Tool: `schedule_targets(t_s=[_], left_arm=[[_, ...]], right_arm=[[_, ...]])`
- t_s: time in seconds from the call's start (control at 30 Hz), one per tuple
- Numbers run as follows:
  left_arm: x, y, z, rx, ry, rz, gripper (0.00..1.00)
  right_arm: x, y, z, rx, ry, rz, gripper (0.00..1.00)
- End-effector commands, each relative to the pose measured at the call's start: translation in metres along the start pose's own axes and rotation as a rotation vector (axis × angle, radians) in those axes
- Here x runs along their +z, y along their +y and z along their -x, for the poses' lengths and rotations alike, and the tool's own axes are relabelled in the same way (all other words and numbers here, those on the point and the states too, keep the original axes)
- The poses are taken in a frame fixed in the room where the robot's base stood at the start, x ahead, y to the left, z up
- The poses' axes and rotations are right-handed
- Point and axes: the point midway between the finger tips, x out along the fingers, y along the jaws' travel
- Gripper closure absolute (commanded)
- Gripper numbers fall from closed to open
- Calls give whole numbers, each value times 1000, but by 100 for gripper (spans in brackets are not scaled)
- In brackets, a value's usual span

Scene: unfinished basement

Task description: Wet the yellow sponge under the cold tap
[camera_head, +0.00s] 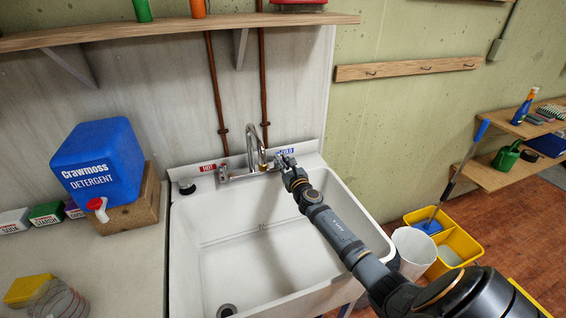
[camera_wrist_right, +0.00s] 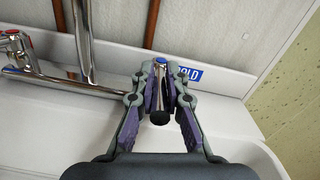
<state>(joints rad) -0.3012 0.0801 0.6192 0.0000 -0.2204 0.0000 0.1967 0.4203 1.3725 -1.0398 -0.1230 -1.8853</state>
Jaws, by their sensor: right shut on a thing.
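The chrome tap spout (camera_head: 252,137) rises at the back of the white sink (camera_head: 215,222). I see no water stream under it. The cold tap handle (camera_wrist_right: 161,67) has a blue top and sits by the blue COLD label (camera_wrist_right: 187,74). My right gripper (camera_head: 287,164) is shut on this handle, with a finger on each side in the wrist view (camera_wrist_right: 160,92). My left gripper is not in view.
A blue detergent jug (camera_head: 98,160) stands on a wooden block left of the sink. A wooden shelf (camera_head: 180,31) overhangs the back. The basin is empty. A yellow mop bucket (camera_head: 458,243) and a white bin (camera_head: 414,250) stand at the right.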

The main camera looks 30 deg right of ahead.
Motion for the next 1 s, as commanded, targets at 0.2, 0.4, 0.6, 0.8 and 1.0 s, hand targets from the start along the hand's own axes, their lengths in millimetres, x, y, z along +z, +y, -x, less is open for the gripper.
schedule_targets(t_s=[0.2,0.4,0.6,0.8,1.0], left_arm=[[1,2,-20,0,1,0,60],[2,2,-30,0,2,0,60],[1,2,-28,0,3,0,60],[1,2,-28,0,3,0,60],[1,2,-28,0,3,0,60]], right_arm=[[-8,-11,-1,161,-34,6,100],[-5,-16,-1,253,-49,0,100],[-4,-16,-1,255,-48,-1,100],[-4,-16,-1,254,-48,0,67],[-3,-15,-1,254,-49,0,64]])
